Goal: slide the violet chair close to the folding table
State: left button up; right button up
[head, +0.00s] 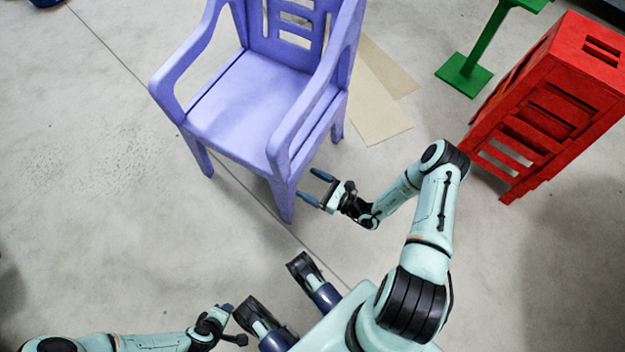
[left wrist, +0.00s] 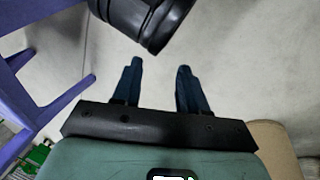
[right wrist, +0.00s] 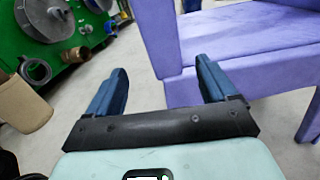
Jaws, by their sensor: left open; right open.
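The violet chair (head: 262,100) stands upright at the upper middle of the head view, its seat facing me. Its side and legs fill the upper right of the right wrist view (right wrist: 250,40), and violet legs show in the left wrist view (left wrist: 40,75). My right gripper (head: 314,187) is open and empty beside the chair's near right front leg; I cannot tell whether they touch. My left gripper (head: 236,324) is open and empty, low by my base and apart from the chair. I cannot make out a folding table for certain.
A red slatted piece of furniture (head: 545,110) stands at right, with a green stand (head: 465,75) behind it. Tan boards (head: 375,105) lie on the floor behind the chair. A green machine (right wrist: 60,40) shows in the right wrist view. The floor left of the chair is clear.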

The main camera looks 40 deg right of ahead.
aim_at(288, 172)
jog(key=b+x, duration=0.1)
jog(key=x, duration=0.6)
jog(key=shift+w+a+f+b, duration=0.1)
jog(key=shift+w+a+b, duration=0.05)
jog(key=shift+w+b, duration=0.2)
jog(key=b+x, duration=0.1)
jog(key=x, duration=0.2)
jog(key=shift+w+a, duration=0.15)
jog(key=shift+w, duration=0.2)
pick_arm(q)
jog(key=shift+w+a+f, duration=0.1)
jog(key=shift+a+f, duration=0.2)
jog(key=shift+f, duration=0.4)
jog(key=shift+s+a+f, duration=0.1)
jog(key=shift+a+f, duration=0.25)
jog(key=shift+f, duration=0.4)
jog(key=shift+w+a+f, duration=0.1)
jog(key=shift+a+f, duration=0.2)
jog(key=shift+f, duration=0.4)
pick_arm(e)
jog(key=shift+w+a, duration=0.25)
jog(key=shift+w, duration=0.45)
pick_arm(q)
jog(key=shift+y, duration=0.3)
pick_arm(e)
jog(key=shift+s, duration=0.1)
grip_shut()
